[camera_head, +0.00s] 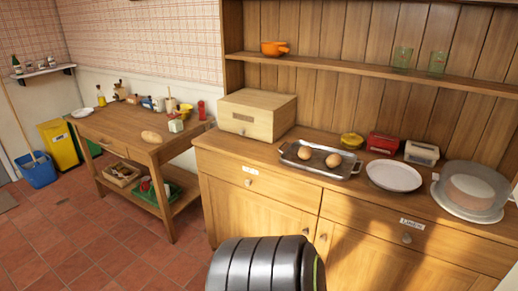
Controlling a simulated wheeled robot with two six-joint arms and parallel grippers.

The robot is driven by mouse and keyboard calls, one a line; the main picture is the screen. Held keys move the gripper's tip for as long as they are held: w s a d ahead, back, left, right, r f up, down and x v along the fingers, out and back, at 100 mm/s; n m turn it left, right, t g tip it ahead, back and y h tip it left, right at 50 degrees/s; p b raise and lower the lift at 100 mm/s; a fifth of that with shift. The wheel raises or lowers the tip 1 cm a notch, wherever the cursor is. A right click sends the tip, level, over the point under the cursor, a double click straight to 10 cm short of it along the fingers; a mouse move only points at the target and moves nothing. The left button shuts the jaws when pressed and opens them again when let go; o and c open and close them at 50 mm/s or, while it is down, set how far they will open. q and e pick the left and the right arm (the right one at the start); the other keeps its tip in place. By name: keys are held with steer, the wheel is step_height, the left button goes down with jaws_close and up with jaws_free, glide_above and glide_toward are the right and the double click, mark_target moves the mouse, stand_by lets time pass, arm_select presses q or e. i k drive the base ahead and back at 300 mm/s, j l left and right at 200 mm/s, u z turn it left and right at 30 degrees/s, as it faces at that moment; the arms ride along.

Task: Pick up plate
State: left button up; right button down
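A round white plate (394,176) lies flat on the wooden sideboard top, between a metal tray and a covered cake stand. A second white plate (82,112) lies near the left end of the wooden table at the left. Neither of my grippers is in view. A dark, ribbed, rounded shape at the bottom centre hides part of the sideboard's front.
The domed cake stand (470,191) is close to the right of the plate. Red (382,143) and white (421,152) boxes stand behind it. A wooden bread box (257,113) stands further left.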

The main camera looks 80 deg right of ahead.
mark_target(392, 176)
steer(key=z, duration=3.65)
steer(key=i+l+u, duration=0.1)
steer(key=l, duration=0.25)
steer(key=i+l, duration=0.3)
steer(key=i+l+u, duration=0.15)
steer(key=l, duration=0.2)
steer(key=i+l, duration=0.2)
steer(key=l, duration=0.2)
steer(key=j+u, duration=0.05)
